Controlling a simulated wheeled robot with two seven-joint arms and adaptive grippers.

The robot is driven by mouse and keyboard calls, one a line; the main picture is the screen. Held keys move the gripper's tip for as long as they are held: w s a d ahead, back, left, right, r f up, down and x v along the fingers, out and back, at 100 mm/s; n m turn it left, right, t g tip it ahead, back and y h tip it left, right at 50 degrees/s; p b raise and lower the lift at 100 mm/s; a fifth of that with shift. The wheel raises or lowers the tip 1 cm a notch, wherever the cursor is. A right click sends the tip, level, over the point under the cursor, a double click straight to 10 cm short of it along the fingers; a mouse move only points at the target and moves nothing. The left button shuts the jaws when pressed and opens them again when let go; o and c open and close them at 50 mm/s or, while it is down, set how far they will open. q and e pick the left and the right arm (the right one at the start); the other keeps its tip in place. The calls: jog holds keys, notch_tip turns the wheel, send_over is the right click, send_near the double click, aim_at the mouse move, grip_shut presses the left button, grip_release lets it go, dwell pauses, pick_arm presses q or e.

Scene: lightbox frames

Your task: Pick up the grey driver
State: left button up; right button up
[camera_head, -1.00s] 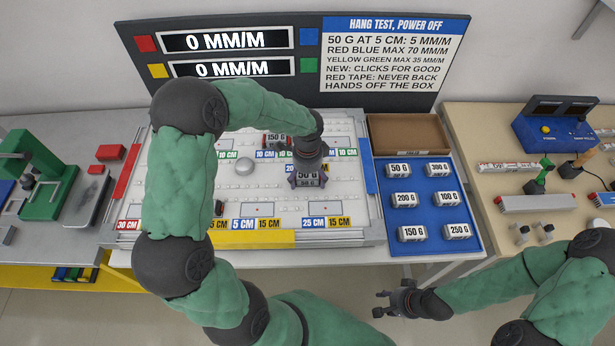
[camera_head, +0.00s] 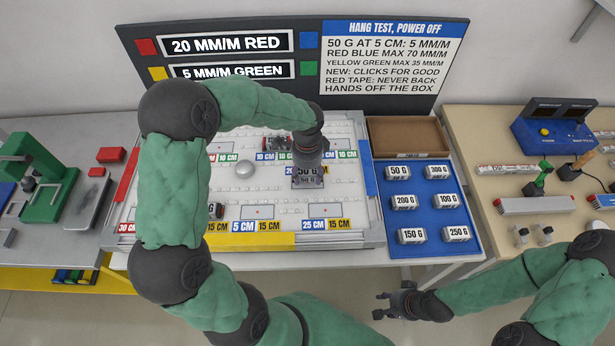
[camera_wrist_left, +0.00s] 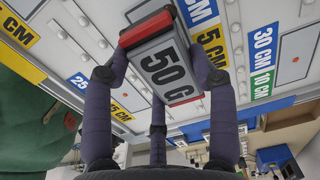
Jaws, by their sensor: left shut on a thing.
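My left gripper (camera_head: 308,176) is shut on a weight block marked 50 G (camera_head: 307,182), over the middle of the white board. In the left wrist view the block (camera_wrist_left: 163,62) is grey with red ends, tilted between the dark fingers. My right gripper (camera_head: 382,305) is open and empty, low in front of the tables. I cannot tell surely whether the last is the grey driver.
A green press (camera_head: 45,180) stands at left. A display panel (camera_head: 235,52) stands behind.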

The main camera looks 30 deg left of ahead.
pick_arm(q)
jog(key=s+r+p, duration=0.1)
jog(key=s+r, duration=0.8)
jog(key=s, duration=0.5)
jog(key=shift+d+r, duration=0.2)
jog(key=shift+r, duration=0.15)
pick_arm(e)
jog(key=shift+r, duration=0.8)
pick_arm(q)
jog(key=shift+w, duration=0.1)
